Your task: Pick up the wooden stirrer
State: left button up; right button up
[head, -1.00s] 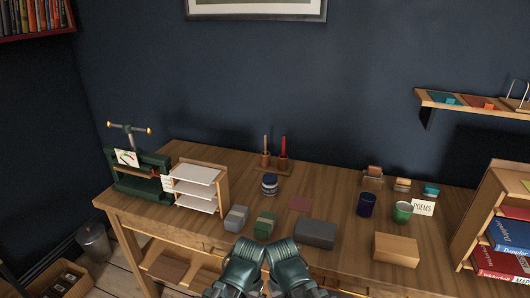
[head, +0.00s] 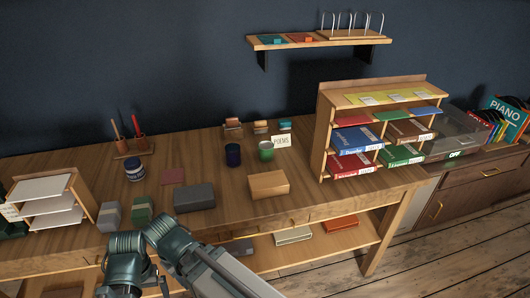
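A slim pale wooden stick (head: 116,127), which looks like the wooden stirrer, stands upright in a small wooden holder (head: 131,152) at the back left of the workbench. A red-handled tool (head: 137,125) stands beside it in the same holder. Parts of both my arms show at the bottom left, in front of the bench's front edge. No gripper fingers can be seen in the head view, and nothing is seen touching the stick.
A dark labelled jar (head: 134,170) stands just in front of the holder. A book rack (head: 326,125) stands right.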

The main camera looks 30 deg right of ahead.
aim_at(118, 135)
jog(key=i+j, duration=0.2)
jog(key=j, duration=0.2)
jog(key=i+j, duration=0.15)
jog(key=j, duration=0.2)
jog(key=i+j, duration=0.2)
jog(key=j, duration=0.2)
jog(key=i+j, duration=0.2)
jog(key=j, duration=0.15)
jog(key=z, duration=1.1)
